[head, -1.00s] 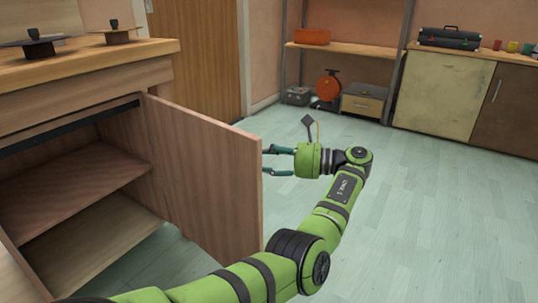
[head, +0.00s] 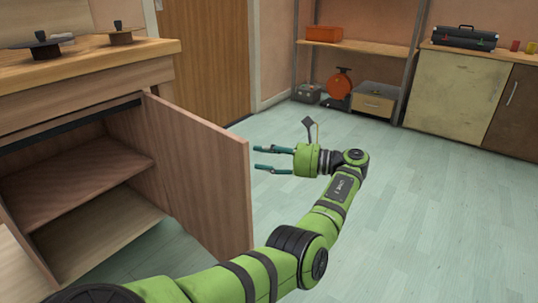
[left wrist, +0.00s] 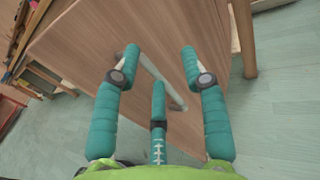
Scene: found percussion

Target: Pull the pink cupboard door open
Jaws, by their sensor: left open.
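The cupboard door (head: 200,180) stands swung out from the cupboard, with its brown wooden inner side facing me in the head view. Its outer face (left wrist: 90,40), brownish-pink, fills much of the left wrist view. A pale bar handle (left wrist: 174,97) runs slantwise on that face, partly covered by a finger. My left gripper (head: 256,159) is open and empty, just right of the door's free edge in the head view, on its outer side. Its teal fingers (left wrist: 160,51) spread across the handle in the left wrist view; I cannot tell whether they touch it.
The open cupboard shows an inner shelf (head: 85,180). Its wooden top (head: 95,52) carries dark metal objects. At the back are a shelf unit (head: 375,47) and a yellowish cabinet (head: 455,95). The pale green floor (head: 430,220) right of my arm is clear.

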